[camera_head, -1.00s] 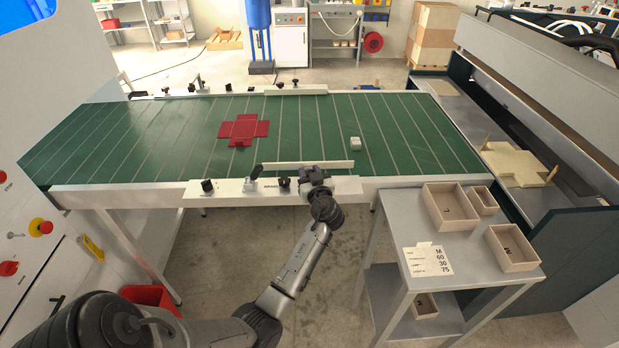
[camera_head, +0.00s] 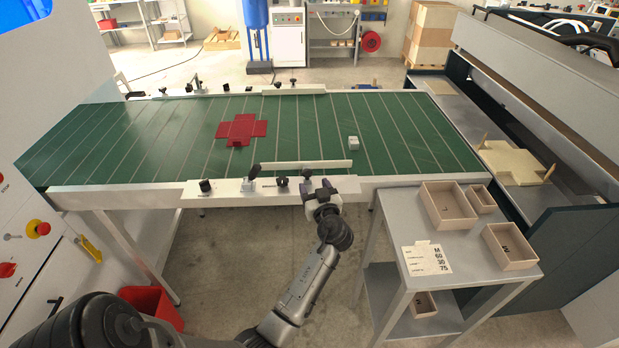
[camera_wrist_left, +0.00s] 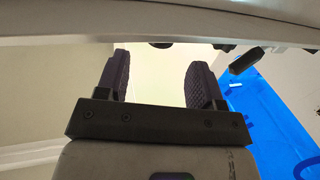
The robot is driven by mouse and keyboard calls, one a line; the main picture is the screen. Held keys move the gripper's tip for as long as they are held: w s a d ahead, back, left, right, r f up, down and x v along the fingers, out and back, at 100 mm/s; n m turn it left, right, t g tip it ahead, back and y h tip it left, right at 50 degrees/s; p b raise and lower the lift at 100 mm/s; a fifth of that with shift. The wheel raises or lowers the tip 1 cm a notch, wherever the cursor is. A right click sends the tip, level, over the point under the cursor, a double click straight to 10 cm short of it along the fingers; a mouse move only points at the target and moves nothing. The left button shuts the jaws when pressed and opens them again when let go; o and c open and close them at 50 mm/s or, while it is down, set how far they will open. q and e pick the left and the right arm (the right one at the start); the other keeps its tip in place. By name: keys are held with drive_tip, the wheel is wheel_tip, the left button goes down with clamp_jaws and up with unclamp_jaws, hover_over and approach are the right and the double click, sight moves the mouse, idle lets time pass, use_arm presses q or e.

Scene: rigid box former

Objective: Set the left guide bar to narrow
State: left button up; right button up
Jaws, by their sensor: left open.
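The near guide bar (camera_head: 306,165) is a pale rail along the near edge of the green belt. Its white mounting plate (camera_head: 225,193) carries a black knob (camera_head: 205,186), an upright black-tipped lever (camera_head: 254,172) and another dark knob (camera_head: 282,182). A similar far guide bar (camera_head: 293,89) lies along the far edge. No label shows which bar is the left one. My left gripper (camera_head: 319,186) is at the right end of the near plate, apart from the lever. Its fingers are open and empty in the left wrist view (camera_wrist_left: 158,68), below a pale beam. My right gripper is not in view.
A red cross-shaped blank (camera_head: 241,130) and a small pale block (camera_head: 354,142) lie on the green belt (camera_head: 190,140). A grey side table (camera_head: 385,210) with trays and a card (camera_head: 427,259) stands right of my arm. A red bin (camera_head: 152,303) is on the floor.

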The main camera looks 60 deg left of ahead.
use_arm(q)
drive_tip(key=v, duration=0.7)
